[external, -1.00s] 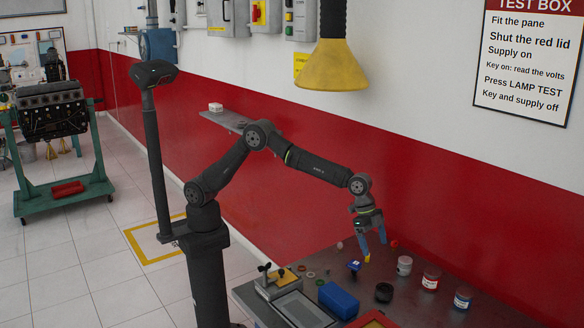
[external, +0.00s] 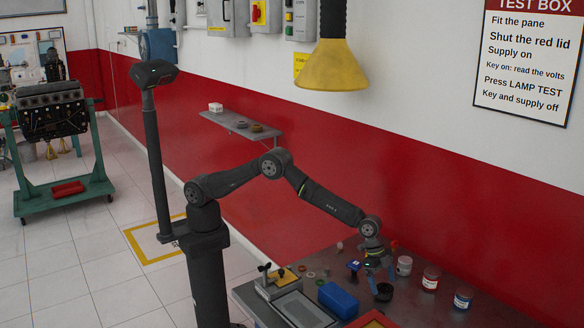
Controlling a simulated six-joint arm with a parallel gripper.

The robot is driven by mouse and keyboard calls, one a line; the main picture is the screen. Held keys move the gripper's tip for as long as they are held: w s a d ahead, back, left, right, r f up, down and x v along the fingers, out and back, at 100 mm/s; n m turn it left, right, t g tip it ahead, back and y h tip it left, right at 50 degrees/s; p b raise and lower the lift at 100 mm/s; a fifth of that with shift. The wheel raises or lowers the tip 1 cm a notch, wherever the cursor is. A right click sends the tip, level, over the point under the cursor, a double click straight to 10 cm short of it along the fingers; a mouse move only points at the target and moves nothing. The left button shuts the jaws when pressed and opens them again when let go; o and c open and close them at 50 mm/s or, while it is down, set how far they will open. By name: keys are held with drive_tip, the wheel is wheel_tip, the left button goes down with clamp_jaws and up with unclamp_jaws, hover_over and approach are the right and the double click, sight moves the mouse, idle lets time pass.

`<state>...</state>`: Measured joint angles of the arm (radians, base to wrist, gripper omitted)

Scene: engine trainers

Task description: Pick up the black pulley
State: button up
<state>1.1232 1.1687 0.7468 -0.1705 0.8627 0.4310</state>
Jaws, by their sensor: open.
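The black pulley (external: 385,294) is a dark, round, ring-like piece on the workbench (external: 425,311), toward its middle. My gripper (external: 381,284) points down at the pulley, with its jaws open. The fingertips overlap the pulley's upper and left edge in this view. I cannot tell whether they touch it or how far they reach around it. The pulley appears to rest on the bench.
A grey can (external: 404,265), a red-labelled jar (external: 431,278) and a blue-labelled jar (external: 463,298) stand right of my gripper. A blue box (external: 338,299) lies to the left. A small blue-topped item (external: 354,266) is close behind. Bare bench lies at front right.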

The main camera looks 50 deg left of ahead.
drive_tip(key=shift+x, duration=0.85)
drive_tip(key=shift+d, duration=0.1)
drive_tip(key=c, duration=1.4)
drive_tip(key=shift+o, duration=0.2)
drive_tip(key=shift+r, duration=0.1)
